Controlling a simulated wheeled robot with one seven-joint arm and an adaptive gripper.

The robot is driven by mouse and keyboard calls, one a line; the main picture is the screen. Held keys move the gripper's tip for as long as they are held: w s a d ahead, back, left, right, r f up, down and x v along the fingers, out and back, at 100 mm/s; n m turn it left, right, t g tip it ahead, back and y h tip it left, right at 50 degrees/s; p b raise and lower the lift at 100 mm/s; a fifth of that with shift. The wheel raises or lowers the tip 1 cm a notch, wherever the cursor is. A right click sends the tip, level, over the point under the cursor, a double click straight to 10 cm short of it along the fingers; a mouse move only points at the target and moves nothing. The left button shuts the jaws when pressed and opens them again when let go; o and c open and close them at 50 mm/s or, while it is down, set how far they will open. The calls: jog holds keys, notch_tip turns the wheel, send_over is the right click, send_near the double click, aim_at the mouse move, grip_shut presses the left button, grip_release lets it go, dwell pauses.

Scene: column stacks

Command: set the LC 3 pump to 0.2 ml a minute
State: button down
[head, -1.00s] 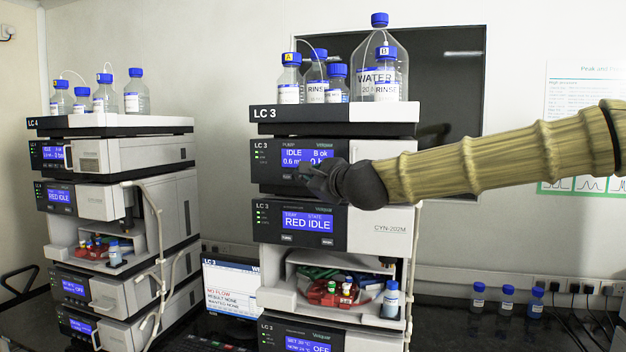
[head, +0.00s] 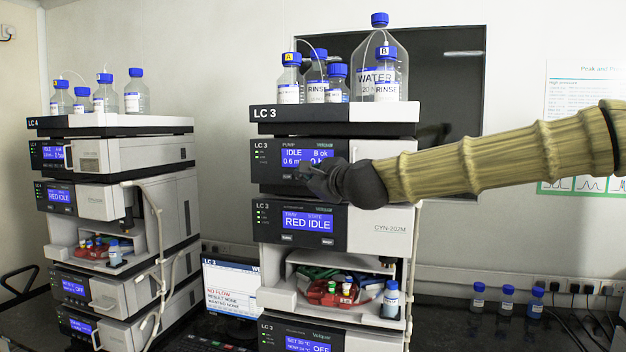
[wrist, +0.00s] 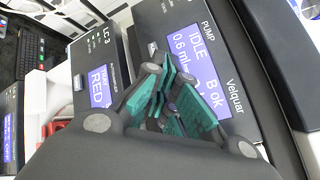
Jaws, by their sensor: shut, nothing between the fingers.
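The LC 3 pump (head: 268,172) is the dark-fronted module under the top tray of the middle stack. Its blue display (head: 293,155) reads IDLE, B ok and 0.6 ml; the rest of the line is partly covered by my gripper. In the wrist view the pump display (wrist: 197,62) also shows 0.6 mL. A small key (wrist: 153,49) shows below the left end of the display. My gripper (head: 304,172) is shut and empty, in front of the display's lower edge. Its teal-padded fingers cover the panel's lower right. I cannot tell whether they touch it.
The LC 3 autosampler (head: 308,222) below reads TRAY RED, STATE IDLE. Bottles, including a large water bottle (head: 379,70), stand on top. The LC 4 stack (head: 118,160) is at left. A screen (head: 230,290) between the stacks reads NO FLOW.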

jog(key=shift+w, duration=0.15)
jog(key=shift+w+d, duration=0.1)
jog(key=shift+w, duration=0.1)
jog(key=shift+w+d, duration=0.1)
jog(key=shift+w, duration=0.25)
dwell(1.0)
jog(key=shift+s, duration=0.15)
jog(key=shift+s+a+b, duration=0.25)
jog(key=shift+s+b, duration=0.2)
jog(key=shift+s, duration=0.2)
jog(key=s, duration=0.1)
jog(key=s+a, duration=0.1)
jog(key=s, duration=0.1)
jog(key=s+b, duration=0.1)
jog(key=shift+s+a, duration=0.25)
jog(key=shift+s, duration=0.15)
jog(key=shift+f, duration=0.1)
dwell(2.0)
